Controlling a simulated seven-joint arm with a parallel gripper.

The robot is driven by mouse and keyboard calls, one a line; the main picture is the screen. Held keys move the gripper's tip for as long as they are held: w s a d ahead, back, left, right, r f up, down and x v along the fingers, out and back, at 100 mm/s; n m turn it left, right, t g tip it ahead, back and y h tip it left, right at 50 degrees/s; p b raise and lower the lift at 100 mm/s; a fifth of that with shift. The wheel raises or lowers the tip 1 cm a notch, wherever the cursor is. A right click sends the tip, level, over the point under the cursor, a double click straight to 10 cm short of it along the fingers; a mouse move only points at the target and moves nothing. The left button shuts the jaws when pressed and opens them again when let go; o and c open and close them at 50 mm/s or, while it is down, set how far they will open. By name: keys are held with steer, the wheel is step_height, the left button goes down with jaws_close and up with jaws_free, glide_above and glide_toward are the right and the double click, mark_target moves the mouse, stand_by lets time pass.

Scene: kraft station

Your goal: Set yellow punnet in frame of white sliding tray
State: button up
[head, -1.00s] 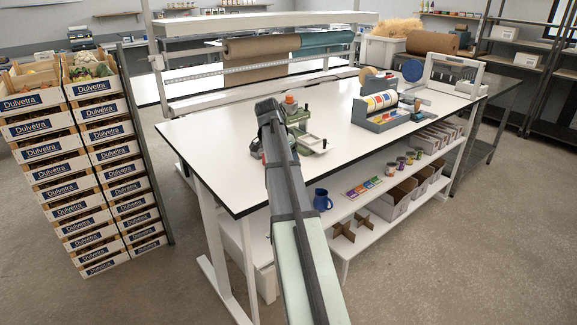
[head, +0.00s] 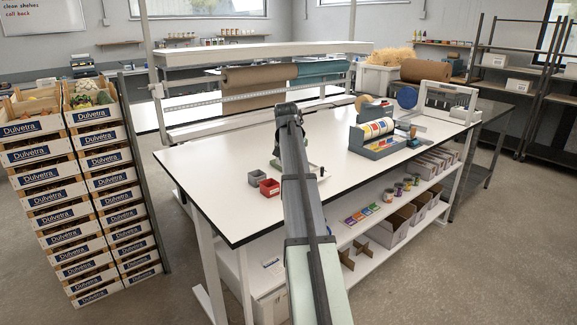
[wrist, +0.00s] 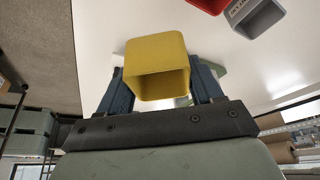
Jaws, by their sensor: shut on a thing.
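The yellow punnet (wrist: 158,82) is between the two dark blue fingers of my gripper (wrist: 160,74) in the wrist view, its opening partly facing the camera. My gripper is shut on it. In the head view my own arm hides the gripper and the punnet. A small part of a pale fixture, probably the white sliding tray (head: 318,171), shows just right of my arm on the white table. In the wrist view a green part (wrist: 217,70) shows behind the right finger. The tray's frame is mostly hidden, and I cannot tell the punnet's height above it.
A red punnet (head: 269,187) and a grey punnet (head: 256,179) stand on the white table (head: 215,165) left of my arm. A blue-grey label dispenser (head: 376,138) stands to the right. The table's left part is clear.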

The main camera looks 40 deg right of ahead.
steer(key=w+d+n+t+y, duration=0.2)
steer(key=w+d+n+y, duration=0.3)
steer(key=d+n, duration=0.7)
steer(key=shift+m+h, duration=0.6)
steer(key=shift+w+d+f, duration=0.15)
steer(key=shift+w+f, duration=0.05)
steer(key=shift+f, duration=1)
steer(key=shift+w+d+f, duration=0.1)
steer(key=shift+w+f, duration=0.05)
steer(key=shift+f, duration=1)
steer(key=shift+f, duration=0.6)
steer(key=o, duration=1.1)
steer(key=shift+r, duration=0.1)
step_height(320, 180, up, 8)
stand_by(0.4)
stand_by(0.4)
